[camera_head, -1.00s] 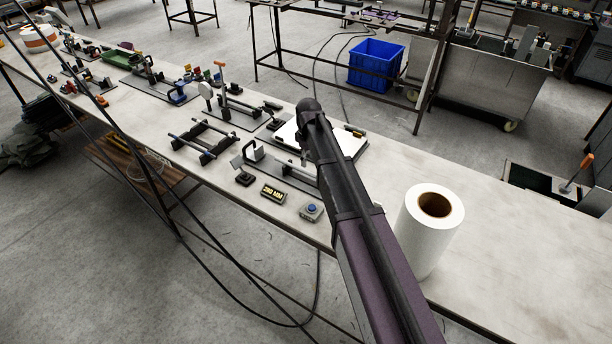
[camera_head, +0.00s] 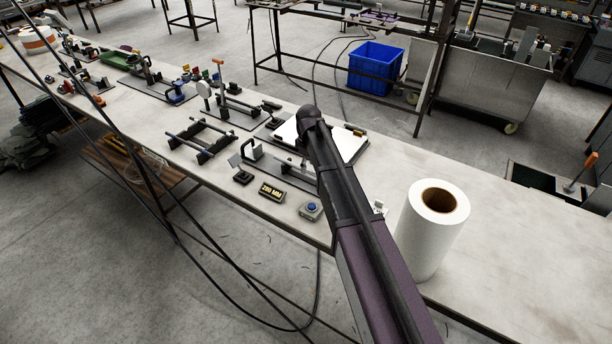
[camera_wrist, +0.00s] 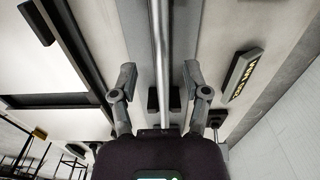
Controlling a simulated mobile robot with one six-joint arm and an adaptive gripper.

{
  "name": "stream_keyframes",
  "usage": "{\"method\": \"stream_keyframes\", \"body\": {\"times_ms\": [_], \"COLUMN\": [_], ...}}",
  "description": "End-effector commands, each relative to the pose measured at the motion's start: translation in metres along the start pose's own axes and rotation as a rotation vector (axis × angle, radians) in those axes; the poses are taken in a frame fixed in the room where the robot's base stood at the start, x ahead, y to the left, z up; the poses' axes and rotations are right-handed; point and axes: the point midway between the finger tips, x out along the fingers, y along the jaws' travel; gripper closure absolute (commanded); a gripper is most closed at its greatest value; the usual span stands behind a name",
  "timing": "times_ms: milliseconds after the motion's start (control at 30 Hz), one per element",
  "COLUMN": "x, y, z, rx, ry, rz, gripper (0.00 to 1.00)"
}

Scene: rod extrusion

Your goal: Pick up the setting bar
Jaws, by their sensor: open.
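In the wrist view a shiny, slim metal bar (camera_wrist: 160,45), which looks like the setting bar, runs lengthwise between the fingers of my gripper (camera_wrist: 160,78). The gripper is open, with one finger on each side of the bar and gaps showing between. Small dark blocks sit beside the bar between the fingers. Whether the bar rests on them I cannot tell. In the head view my arm covers the gripper and part of the bench fixture (camera_head: 285,178) there.
A length display (camera_head: 271,192) also shows in the wrist view (camera_wrist: 243,75), right of the gripper. A blue-button box (camera_head: 311,209) and a black rack (camera_head: 201,140) are nearby. A white roll (camera_head: 430,235) stands right of my arm. The bench's right end is clear.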

Motion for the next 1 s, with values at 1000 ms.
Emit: {"method": "stream_keyframes", "body": {"times_ms": [1000], "x": [0.0146], "y": [-0.0007], "z": [-0.0009], "rx": [-0.001], "ry": [0.000], "rz": [0.000], "gripper": [0.75]}}
